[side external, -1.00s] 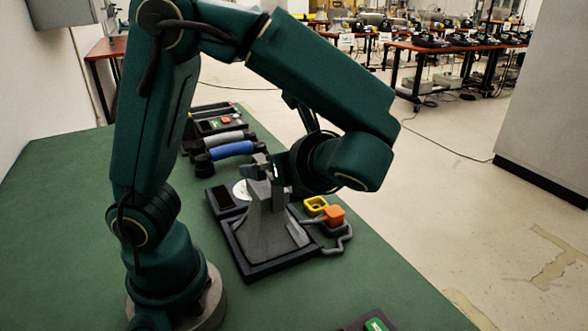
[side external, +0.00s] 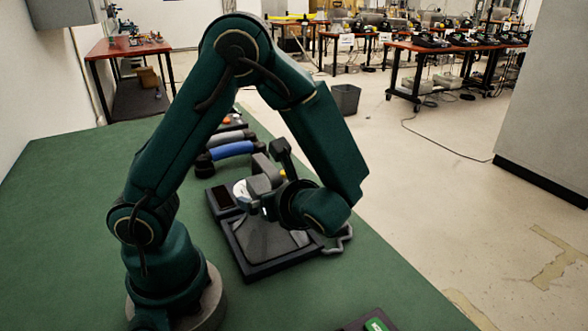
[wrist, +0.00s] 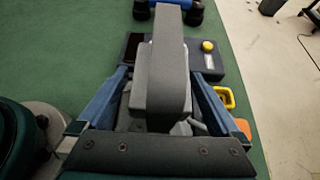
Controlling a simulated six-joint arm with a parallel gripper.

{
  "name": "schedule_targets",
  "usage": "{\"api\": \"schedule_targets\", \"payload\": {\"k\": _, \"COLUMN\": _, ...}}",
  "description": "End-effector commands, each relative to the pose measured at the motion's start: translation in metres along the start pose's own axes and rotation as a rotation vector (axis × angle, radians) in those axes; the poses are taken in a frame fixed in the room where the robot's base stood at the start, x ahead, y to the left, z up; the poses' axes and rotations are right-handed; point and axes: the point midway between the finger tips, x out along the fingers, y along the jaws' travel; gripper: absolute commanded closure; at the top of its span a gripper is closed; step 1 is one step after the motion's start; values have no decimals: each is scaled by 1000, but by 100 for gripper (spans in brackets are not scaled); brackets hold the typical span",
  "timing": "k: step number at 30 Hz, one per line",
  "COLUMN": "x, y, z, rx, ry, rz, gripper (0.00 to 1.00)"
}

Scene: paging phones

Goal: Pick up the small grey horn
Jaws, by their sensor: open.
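The small grey horn (side external: 266,240) stands on a dark square base, its wide flared part low and its upper part hidden behind my gripper in the side view. In the wrist view a long grey block, seemingly the upper part of the horn (wrist: 160,85), lies between the open blue-grey fingers of my gripper (wrist: 161,76). A gap shows on both sides of it. I cannot tell its exact height between the fingers.
The dark base (side external: 253,273) has a panel with a yellow button (wrist: 208,46) beyond it. A yellow frame (wrist: 225,97) and an orange block (wrist: 243,128) stand to the right. A blue handset (side external: 232,150) lies behind.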

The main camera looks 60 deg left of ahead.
Motion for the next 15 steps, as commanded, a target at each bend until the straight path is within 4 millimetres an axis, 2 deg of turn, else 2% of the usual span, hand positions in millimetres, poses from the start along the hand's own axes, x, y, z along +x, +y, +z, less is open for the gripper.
{"api": "schedule_targets", "payload": {"k": 5, "x": 0, "y": 0, "z": 0, "rx": 0, "ry": 0, "rz": 0, "gripper": 0}}
{"api": "schedule_targets", "payload": {"k": 6, "x": 0, "y": 0, "z": 0, "rx": 0, "ry": 0, "rz": 0, "gripper": 15}}
{"api": "schedule_targets", "payload": {"k": 8, "x": 0, "y": 0, "z": 0, "rx": 0, "ry": 0, "rz": 0, "gripper": 38}}
{"api": "schedule_targets", "payload": {"k": 12, "x": 0, "y": 0, "z": 0, "rx": 0, "ry": 0, "rz": 0, "gripper": 92}}
{"api": "schedule_targets", "payload": {"k": 13, "x": 0, "y": 0, "z": 0, "rx": 0, "ry": -1, "rz": 0, "gripper": 100}}
{"api": "schedule_targets", "payload": {"k": 15, "x": 0, "y": 0, "z": 0, "rx": 0, "ry": -1, "rz": 0, "gripper": 100}}
